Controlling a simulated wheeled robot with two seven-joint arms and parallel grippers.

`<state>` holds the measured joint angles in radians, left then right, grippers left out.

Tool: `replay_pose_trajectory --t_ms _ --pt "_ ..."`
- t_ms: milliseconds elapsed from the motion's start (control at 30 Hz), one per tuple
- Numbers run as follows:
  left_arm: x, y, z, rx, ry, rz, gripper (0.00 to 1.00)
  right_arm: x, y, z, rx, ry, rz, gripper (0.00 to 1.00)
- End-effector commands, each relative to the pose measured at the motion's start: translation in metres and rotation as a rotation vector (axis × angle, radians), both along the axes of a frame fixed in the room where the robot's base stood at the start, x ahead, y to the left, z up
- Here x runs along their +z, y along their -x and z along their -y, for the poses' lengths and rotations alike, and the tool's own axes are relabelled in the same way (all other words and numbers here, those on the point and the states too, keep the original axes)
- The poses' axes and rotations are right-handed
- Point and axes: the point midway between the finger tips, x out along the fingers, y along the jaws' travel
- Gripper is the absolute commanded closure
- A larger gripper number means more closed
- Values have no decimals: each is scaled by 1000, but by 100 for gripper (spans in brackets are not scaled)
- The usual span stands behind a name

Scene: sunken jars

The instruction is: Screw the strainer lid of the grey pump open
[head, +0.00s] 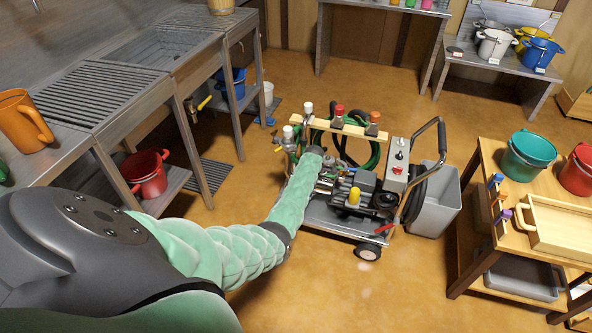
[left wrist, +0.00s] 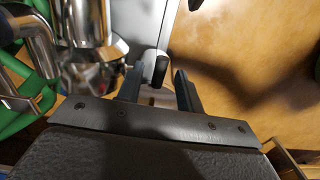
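The grey pump (head: 362,183) sits on a wheeled cart (head: 335,222) in the middle of the floor. My left arm reaches to the cart's left side in the head view. The left gripper itself is hidden there behind my arm. In the left wrist view my left gripper (left wrist: 159,88) has its two dark fingers apart. A black-tipped handle (left wrist: 161,68) shows between the fingertips; I cannot tell whether it is touched. Shiny metal pipework (left wrist: 84,30) is close on the left. I cannot clearly make out the strainer lid. My right gripper is in neither view.
Green hose (head: 372,155) and a wooden bar (head: 340,125) with capped fittings are at the cart's back. A grey bin (head: 438,205) stands right of the cart. A wooden table (head: 490,160) with buckets is at right, a sink bench (head: 165,50) at left. Floor in front is clear.

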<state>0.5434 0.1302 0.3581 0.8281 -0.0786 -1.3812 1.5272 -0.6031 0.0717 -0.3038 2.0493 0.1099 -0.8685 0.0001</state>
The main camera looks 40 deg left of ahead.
Motion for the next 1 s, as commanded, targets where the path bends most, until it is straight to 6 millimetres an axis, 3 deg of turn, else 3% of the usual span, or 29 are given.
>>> replay_pose_trajectory --t_ms 533,867,1000 --pt "-24 0 0 0 0 0 64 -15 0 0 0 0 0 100" --pt "-25 0 0 0 0 0 64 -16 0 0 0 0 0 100" --pt "-25 0 0 0 0 0 91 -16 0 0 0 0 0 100"
